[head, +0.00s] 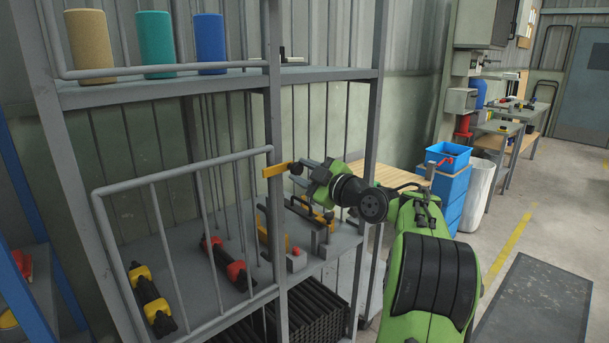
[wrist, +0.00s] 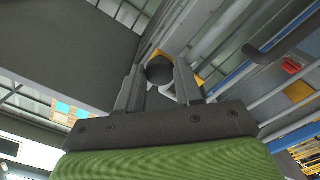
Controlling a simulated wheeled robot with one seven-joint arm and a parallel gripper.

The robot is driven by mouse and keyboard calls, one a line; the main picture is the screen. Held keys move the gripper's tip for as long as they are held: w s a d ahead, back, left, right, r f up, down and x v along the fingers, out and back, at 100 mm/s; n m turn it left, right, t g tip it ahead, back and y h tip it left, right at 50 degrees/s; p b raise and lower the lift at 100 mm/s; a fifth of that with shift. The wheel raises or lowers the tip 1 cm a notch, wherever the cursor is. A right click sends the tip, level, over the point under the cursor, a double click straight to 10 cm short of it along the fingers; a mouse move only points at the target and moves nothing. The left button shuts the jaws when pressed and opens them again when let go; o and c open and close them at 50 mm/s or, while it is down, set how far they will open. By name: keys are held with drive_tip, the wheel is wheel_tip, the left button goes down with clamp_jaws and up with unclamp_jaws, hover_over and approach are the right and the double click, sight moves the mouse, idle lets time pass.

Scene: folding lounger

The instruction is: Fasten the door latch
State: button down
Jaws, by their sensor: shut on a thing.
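The barred door (head: 170,173) is a grey rail frame across the left bay of the shelf rack; its right end is by the middle post (head: 275,110). The latch is a short yellow bar (head: 275,171) at that post, lying nearly level just below the door's top rail. My gripper (head: 299,168) is at the bar's right end. In the wrist view, the fingers (wrist: 159,83) are shut on a dark round latch knob (wrist: 160,69), with a yellow part (wrist: 194,80) behind it. The contact is small and partly hidden in the head view.
The shelf behind the door holds black-and-yellow (head: 152,300) and black-and-red tools (head: 228,264). A small box with a red button (head: 296,260) stands below my gripper. Coloured cylinders (head: 156,43) stand on the upper shelf. Blue bins (head: 447,180) and open floor lie to the right.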

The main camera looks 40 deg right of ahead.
drive_tip(key=c, duration=0.7)
unclamp_jaws()
drive_tip(key=shift+c, duration=0.2)
drive_tip(key=s+b, duration=0.1)
drive_tip(key=s, duration=1.4)
drive_tip(key=shift+s+d, duration=0.2)
drive_tip(key=shift+s, duration=0.2)
